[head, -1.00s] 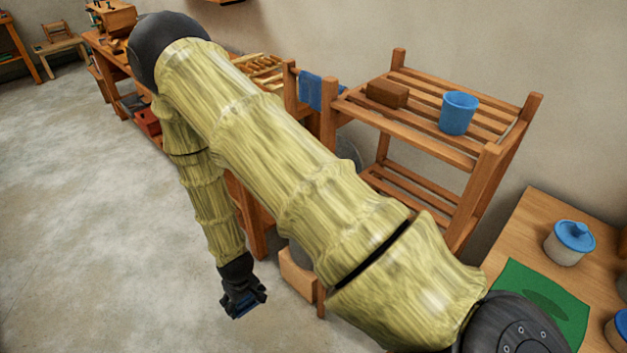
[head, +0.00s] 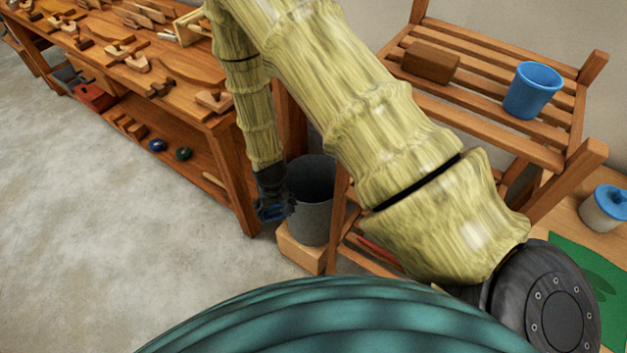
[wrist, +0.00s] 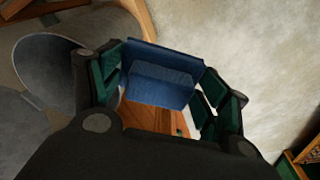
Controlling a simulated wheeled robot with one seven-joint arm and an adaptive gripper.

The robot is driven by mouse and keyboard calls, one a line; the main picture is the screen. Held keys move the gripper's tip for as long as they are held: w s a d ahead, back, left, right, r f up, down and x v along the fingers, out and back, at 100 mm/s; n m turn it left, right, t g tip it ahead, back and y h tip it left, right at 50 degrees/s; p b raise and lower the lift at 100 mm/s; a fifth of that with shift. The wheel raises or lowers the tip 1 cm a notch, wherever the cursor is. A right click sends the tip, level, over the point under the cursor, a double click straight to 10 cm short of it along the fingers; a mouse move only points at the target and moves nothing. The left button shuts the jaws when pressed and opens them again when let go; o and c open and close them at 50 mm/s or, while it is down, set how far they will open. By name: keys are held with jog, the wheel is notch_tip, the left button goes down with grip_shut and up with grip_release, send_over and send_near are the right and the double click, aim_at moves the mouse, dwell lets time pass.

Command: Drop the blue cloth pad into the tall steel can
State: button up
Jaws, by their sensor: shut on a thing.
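The tall steel can (head: 316,215) is grey, upright and open at the top; its right side is behind my arm. It also shows at the left of the wrist view (wrist: 45,70). My gripper (head: 272,206) hangs just left of the can in the head view, with its fingers below the rim's height in the picture. It is shut on the blue cloth pad (wrist: 160,78), which spans between the fingers in the wrist view. In the head view only a small dark blue part of the pad shows. The pad appears outside the can's opening.
The can stands on a wooden block (head: 300,249). A workbench (head: 215,125) with several tools is on the left. A slatted rack (head: 480,85) on the right holds a blue cup (head: 533,90) and a brown block (head: 431,62). The floor at left is clear.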

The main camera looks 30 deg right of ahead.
jog(key=w+d+r+m+b, duration=0.1)
jog(key=w+d+m, duration=0.2)
jog(key=d, duration=0.4)
jog(key=w+d+r+m+b, duration=0.1)
jog(key=w+d+m+b, duration=0.1)
jog(key=d, duration=0.5)
jog(key=w+d+m+g+h+b, duration=0.1)
jog(key=w+d+m, duration=0.4)
jog(key=d+m, duration=0.1)
jog(key=shift+d+r+m, duration=0.3)
jog(key=shift+d+r, duration=0.1)
jog(key=shift+d, duration=0.45)
jog(key=shift+f+b, duration=2)
jog(key=shift+f, duration=0.85)
jog(key=o, duration=1.1)
jog(key=shift+r, duration=0.15)
jog(key=shift+s+a+r, duration=0.1)
jog(key=shift+a+r, duration=0.05)
jog(key=shift+r, duration=1.05)
jog(key=shift+s+a+r, duration=0.1)
jog(key=shift+a+r, duration=0.1)
jog(key=shift+r, duration=1)
jog(key=shift+a+r, duration=0.15)
jog(key=shift+r, duration=1.05)
